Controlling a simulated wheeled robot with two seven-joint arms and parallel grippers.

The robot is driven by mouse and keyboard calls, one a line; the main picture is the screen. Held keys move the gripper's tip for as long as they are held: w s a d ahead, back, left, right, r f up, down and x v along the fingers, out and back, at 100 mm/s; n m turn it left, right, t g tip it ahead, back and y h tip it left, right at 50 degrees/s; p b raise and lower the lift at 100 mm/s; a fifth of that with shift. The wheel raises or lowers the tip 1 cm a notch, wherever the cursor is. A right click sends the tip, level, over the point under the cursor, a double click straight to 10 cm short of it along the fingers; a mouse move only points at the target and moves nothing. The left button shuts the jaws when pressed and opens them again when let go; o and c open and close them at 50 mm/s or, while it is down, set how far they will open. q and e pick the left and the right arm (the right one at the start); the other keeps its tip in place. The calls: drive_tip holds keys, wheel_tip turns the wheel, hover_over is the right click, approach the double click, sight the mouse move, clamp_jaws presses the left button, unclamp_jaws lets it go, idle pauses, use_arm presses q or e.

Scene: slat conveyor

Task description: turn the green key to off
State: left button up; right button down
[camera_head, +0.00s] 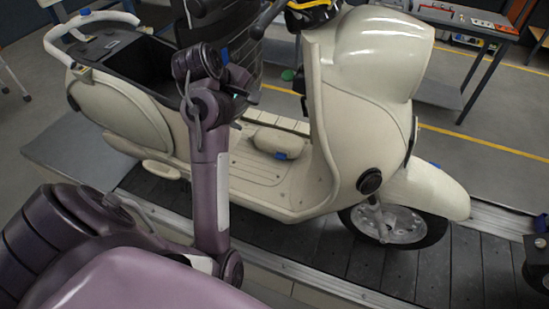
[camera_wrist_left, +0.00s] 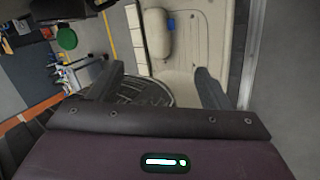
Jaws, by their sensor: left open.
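I cannot make out a green key for certain. A small round green thing (camera_head: 288,75) shows behind the scooter in the head view, and a round green disc (camera_wrist_left: 67,39) shows at upper left in the left wrist view; I cannot tell whether either is the key. The cream scooter (camera_head: 375,70) stands on the slat conveyor. My left gripper (camera_head: 242,85) is over the scooter's middle, between seat and front shield, partly hidden by my own arm. In the left wrist view its two fingers (camera_wrist_left: 157,82) are apart with nothing between them. My right gripper is out of view.
The front shield rises to the right of my gripper. The dark slat conveyor (camera_head: 385,275) runs below. A workbench (camera_head: 465,22) stands at the back right, with open floor before it.

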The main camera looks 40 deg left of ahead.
use_arm(q)
drive_tip(key=s+d+f+m+g, duration=0.1)
drive_tip(key=s+d+f+m, duration=0.2)
drive_tip(key=d+f+m, duration=0.3)
drive_tip(key=s+d+f+m+g+b, duration=0.1)
drive_tip(key=s+d+f+m, duration=0.3)
drive_tip(key=f, duration=1)
drive_tip(key=d+m, duration=0.3)
drive_tip(key=m, duration=0.2)
drive_tip(key=shift+d+f+m+g+y, duration=0.2)
drive_tip(key=shift+d+m+g+y, duration=0.05)
drive_tip(key=shift+m+g+y, duration=0.05)
drive_tip(key=p+v, duration=0.5)
drive_tip(key=v, duration=0.1)
drive_tip(key=shift+p, duration=0.35)
